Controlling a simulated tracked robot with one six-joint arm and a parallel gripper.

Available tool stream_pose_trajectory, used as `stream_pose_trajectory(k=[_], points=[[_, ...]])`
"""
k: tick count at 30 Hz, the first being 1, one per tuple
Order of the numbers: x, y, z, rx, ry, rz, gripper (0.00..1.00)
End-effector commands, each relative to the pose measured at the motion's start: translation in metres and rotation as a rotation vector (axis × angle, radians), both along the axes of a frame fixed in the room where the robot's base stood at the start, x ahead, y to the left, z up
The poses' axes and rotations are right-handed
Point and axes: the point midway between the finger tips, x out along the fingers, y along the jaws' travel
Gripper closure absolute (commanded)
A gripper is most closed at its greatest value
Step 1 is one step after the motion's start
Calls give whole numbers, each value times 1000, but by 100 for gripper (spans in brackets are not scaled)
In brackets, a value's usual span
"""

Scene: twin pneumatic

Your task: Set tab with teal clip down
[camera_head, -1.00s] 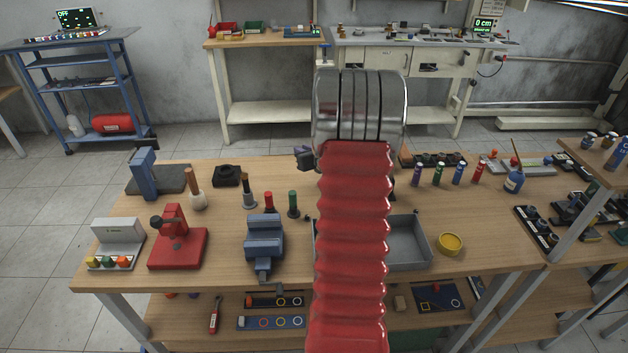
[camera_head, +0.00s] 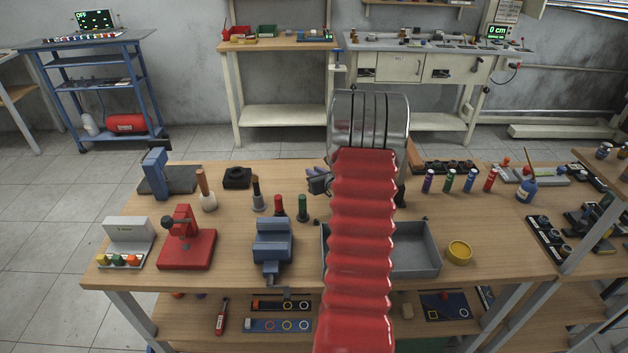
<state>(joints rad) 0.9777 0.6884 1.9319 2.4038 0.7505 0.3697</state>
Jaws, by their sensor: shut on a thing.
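My red ribbed arm and its metal band fill the middle of the view and hide most of my gripper. A small dark part of my gripper (camera_head: 319,184) shows just left of the arm, over the back half of the bench. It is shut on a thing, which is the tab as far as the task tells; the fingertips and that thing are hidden. I cannot make out the tab or its teal clip anywhere in view.
The wooden bench (camera_head: 225,268) holds a red press (camera_head: 186,247), a blue vise (camera_head: 271,242), a grey tray (camera_head: 415,262) partly behind my arm, and a yellow dish (camera_head: 459,252). Several coloured cylinders stand behind. Bare wood shows between the press and the vise.

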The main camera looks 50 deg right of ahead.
Motion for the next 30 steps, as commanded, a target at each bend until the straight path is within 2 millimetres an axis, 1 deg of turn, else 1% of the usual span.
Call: stream_pose_trajectory(k=[1, 3, 6, 19, 20, 27, 30], points=[[0, 0, -8, 3, 1, 0, 100], [0, 0, -16, 3, 1, 0, 100], [0, 0, -25, 1, 0, 0, 100], [-1, -1, -30, 0, 0, -1, 100], [-1, -1, -29, 0, 0, -1, 83], [-1, -1, -29, 0, 0, -1, 66], [-1, -1, -29, 0, 0, -1, 66]])
